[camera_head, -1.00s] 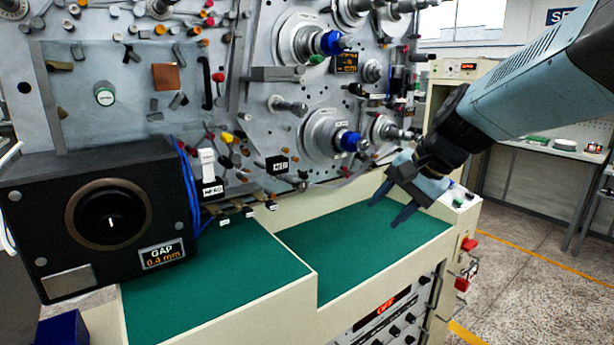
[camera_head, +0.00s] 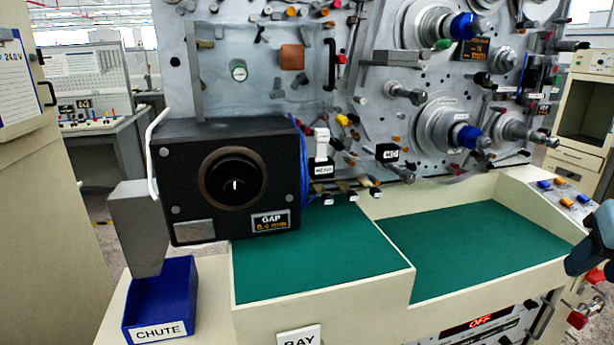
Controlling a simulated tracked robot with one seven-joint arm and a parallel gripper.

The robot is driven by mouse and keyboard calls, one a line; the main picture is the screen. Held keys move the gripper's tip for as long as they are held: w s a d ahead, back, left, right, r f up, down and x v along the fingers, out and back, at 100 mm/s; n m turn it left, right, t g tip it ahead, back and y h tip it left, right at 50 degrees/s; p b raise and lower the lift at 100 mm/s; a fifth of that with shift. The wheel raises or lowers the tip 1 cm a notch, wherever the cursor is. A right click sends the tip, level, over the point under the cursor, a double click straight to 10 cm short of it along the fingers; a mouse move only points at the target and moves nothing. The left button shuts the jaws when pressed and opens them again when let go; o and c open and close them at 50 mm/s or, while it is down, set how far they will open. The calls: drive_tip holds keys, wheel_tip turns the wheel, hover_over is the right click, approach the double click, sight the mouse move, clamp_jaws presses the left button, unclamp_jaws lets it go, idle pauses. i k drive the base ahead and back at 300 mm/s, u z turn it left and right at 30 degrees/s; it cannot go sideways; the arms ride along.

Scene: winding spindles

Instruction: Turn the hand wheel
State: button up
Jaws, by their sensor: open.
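No part in view is plainly marked as the hand wheel. A black box (camera_head: 180,200) stands on the machine at centre left, with a round black dial (camera_head: 234,186) in a brown ring on its front. A white mark on the dial stands upright. A label plate (camera_head: 270,221) below it appears to read GAP 0.4 mm. Part of my arm shows at the right edge, far from the dial; my gripper's fingers are out of the frame.
A blue CHUTE bin (camera_head: 160,308) sits at lower left under a grey block (camera_head: 138,230). Spindles with blue caps (camera_head: 467,137) stick out of the upright panel. The green trays (camera_head: 475,245) are clear. A red display (camera_head: 482,320) reads OFF.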

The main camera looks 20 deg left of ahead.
sight(232, 179)
drive_tip(key=z, duration=1.35)
drive_tip(key=i, duration=0.1)
drive_tip(key=u, duration=3.05)
drive_tip(key=k, duration=0.9)
drive_tip(key=u, duration=0.2)
drive_tip(key=i, duration=0.9)
drive_tip(key=z, duration=0.15)
